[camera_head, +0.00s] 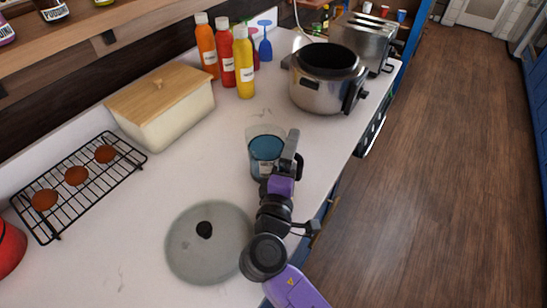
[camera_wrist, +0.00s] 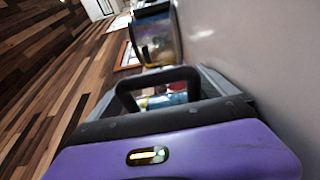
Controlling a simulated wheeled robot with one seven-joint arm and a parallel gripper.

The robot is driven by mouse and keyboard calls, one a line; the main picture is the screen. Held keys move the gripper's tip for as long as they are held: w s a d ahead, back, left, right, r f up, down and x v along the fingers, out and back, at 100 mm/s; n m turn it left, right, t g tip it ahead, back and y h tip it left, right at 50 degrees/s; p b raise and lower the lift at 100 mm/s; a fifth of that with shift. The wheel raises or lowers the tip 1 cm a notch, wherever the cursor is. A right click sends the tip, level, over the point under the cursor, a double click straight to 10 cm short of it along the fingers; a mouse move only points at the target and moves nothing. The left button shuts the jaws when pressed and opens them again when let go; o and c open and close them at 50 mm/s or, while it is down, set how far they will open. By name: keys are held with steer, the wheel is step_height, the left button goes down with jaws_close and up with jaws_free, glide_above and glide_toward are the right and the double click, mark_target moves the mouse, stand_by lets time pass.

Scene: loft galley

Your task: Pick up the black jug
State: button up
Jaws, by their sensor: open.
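The jug (camera_head: 264,147) stands upright on the white counter in the head view; its body looks clear and bluish, with a dark handle at its right side. My gripper (camera_head: 291,160) is at that handle side and hides part of the jug. In the wrist view the black handle (camera_wrist: 152,73) shows as a loop between the two grey fingers of my gripper (camera_wrist: 160,92). The fingers are open, one on each side of the handle, with gaps left. Whether either finger touches it I cannot tell.
A grey round lid (camera_head: 190,255) with a black knob lies left of my arm. A steel cooker (camera_head: 318,88) stands beyond the jug, near sauce bottles (camera_head: 243,70). A bread box (camera_head: 165,115) and a rack (camera_head: 120,178) are left. The counter's right edge is close.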

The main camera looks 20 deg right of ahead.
steer(key=shift+w+d, duration=0.2)
steer(key=c, duration=1.9)
steer(key=shift+r, duration=0.2)
steer(key=shift+r+p, duration=0.4)
steer(key=shift+r, duration=9.35)
